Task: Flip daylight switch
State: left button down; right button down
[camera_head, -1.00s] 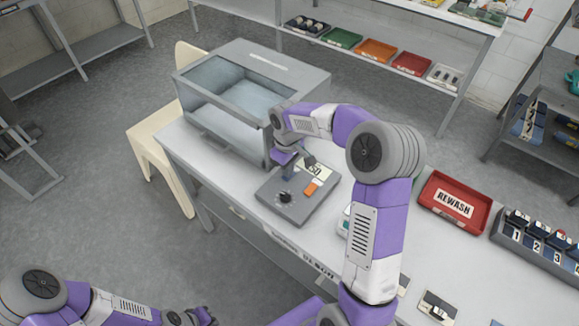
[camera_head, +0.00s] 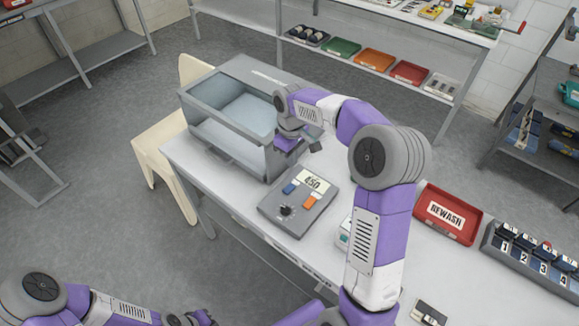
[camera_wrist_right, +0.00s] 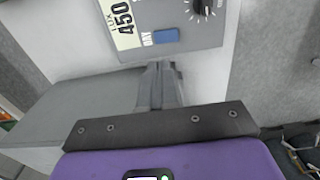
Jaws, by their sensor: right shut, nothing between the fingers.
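The control box (camera_head: 272,207) sits on the table with a 450 LUX label (camera_head: 314,181), a blue switch (camera_head: 289,188), an orange switch (camera_head: 310,201) and a black knob (camera_head: 286,210). In the right wrist view the blue switch (camera_wrist_right: 166,36) is marked DAY. My right gripper (camera_head: 294,152) is over the table by the glass-fronted cabinet, behind the control box. Its fingers (camera_wrist_right: 160,68) are shut and empty, apart from the blue switch. My left gripper (camera_head: 197,319) is at the bottom edge, partly cut off; its jaws are unclear.
The grey glass-fronted cabinet (camera_head: 205,130) stands left of my right gripper. A red REWASH tray (camera_head: 470,222) and a rack of numbered slots (camera_head: 535,264) are to the right. A cream chair (camera_head: 157,150) stands behind the table's left end. Shelves with coloured trays line the back.

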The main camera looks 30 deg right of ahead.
jog(key=shift+w+d+r+p, duration=0.1)
jog(key=shift+r+p, duration=0.05)
jog(key=shift+r, duration=0.65)
jog(key=shift+d+r+p, duration=0.1)
jog(key=shift+r+p, duration=0.05)
jog(key=shift+r, duration=0.65)
